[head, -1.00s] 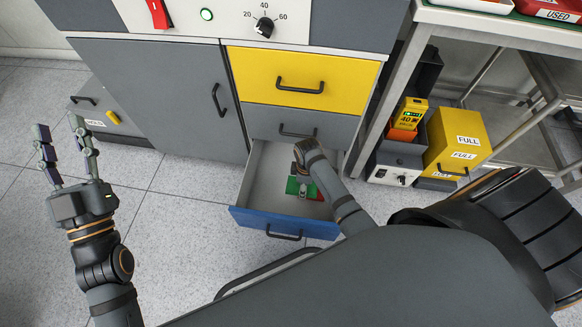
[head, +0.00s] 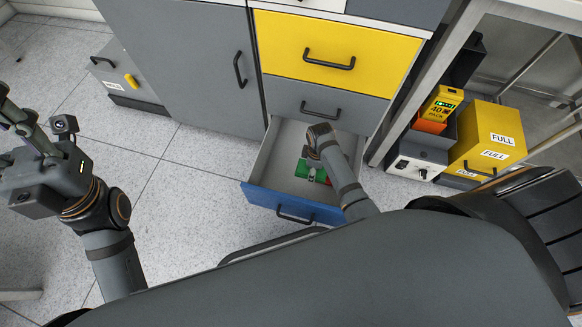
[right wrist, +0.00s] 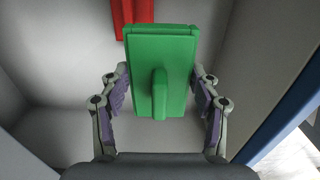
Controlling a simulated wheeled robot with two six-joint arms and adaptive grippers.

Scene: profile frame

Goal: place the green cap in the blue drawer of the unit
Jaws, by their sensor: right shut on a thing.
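The unit's blue drawer (head: 255,196) is pulled open below a grey drawer and a yellow drawer. My right arm reaches down into it. The green cap (right wrist: 177,62), a flat block with a raised rib, sits between the fingers of my right gripper (right wrist: 160,98), which is shut on it inside the drawer. In the head view the green cap (head: 303,169) is partly hidden by my right wrist, and whether it touches the drawer floor is unclear. My left gripper (head: 10,128) is at the left edge, partly cut off, its fingers apart and empty.
A red piece (right wrist: 130,14) lies in the drawer beyond the cap. The yellow drawer (head: 335,50) and grey drawer (head: 320,103) above are closed. A yellow box marked FULL (head: 487,135) and a grey charger (head: 420,150) stand right of the unit.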

